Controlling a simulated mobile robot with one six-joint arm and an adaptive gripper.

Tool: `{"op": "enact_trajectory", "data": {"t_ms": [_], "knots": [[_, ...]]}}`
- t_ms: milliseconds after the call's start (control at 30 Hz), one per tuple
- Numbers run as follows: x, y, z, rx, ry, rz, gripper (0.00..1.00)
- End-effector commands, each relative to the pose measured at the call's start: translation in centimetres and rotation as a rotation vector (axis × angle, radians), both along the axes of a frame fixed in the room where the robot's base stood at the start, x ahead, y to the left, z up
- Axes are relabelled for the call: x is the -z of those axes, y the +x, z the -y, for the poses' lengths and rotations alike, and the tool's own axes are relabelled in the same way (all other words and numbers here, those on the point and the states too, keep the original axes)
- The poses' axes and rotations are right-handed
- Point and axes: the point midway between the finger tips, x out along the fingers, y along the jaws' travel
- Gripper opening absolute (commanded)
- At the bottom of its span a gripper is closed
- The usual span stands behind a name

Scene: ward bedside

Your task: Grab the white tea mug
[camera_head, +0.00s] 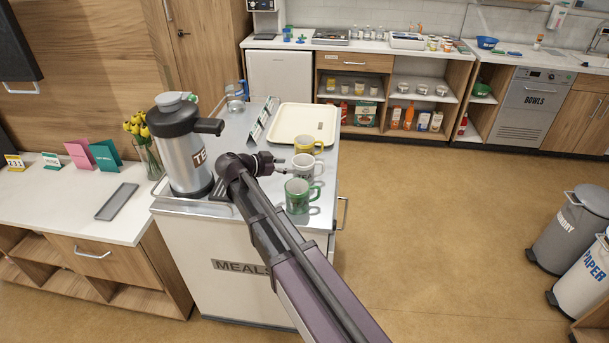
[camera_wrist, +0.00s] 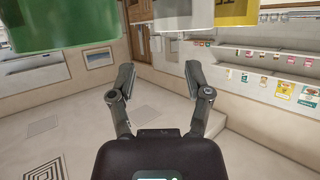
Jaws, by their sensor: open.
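The white mug (camera_head: 303,168) stands upright on the metal top of the meal cart (camera_head: 237,128), between a green mug (camera_head: 298,196) and a yellow mug (camera_head: 308,145). My gripper (camera_head: 282,165) is open and empty, just left of the white mug and close to it. In the wrist view the two fingers of my gripper (camera_wrist: 160,80) are spread, with the white mug (camera_wrist: 180,14) at the top edge, mostly cut off. The green mug (camera_wrist: 45,28) is top left and the yellow mug (camera_wrist: 237,12) top right. I cannot tell whether a fingertip touches the white mug.
A steel tea flask (camera_head: 188,150) stands left of my gripper on the cart. A cream tray (camera_head: 280,124) lies behind the mugs, with a glass jug (camera_head: 235,97) and small cards beside it. The floor right of the cart is clear, up to the bins (camera_head: 567,232).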

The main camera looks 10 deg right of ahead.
Motion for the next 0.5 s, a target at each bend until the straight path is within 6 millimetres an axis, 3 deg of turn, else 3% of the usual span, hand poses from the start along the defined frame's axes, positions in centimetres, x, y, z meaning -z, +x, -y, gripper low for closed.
{"op": "enact_trajectory", "data": {"t_ms": [200,500], "knots": [[1.6,1.3,2.9,0.002,0.000,-0.001,0.64],[2.1,2.0,4.4,-0.001,0.000,0.000,0.64]]}}
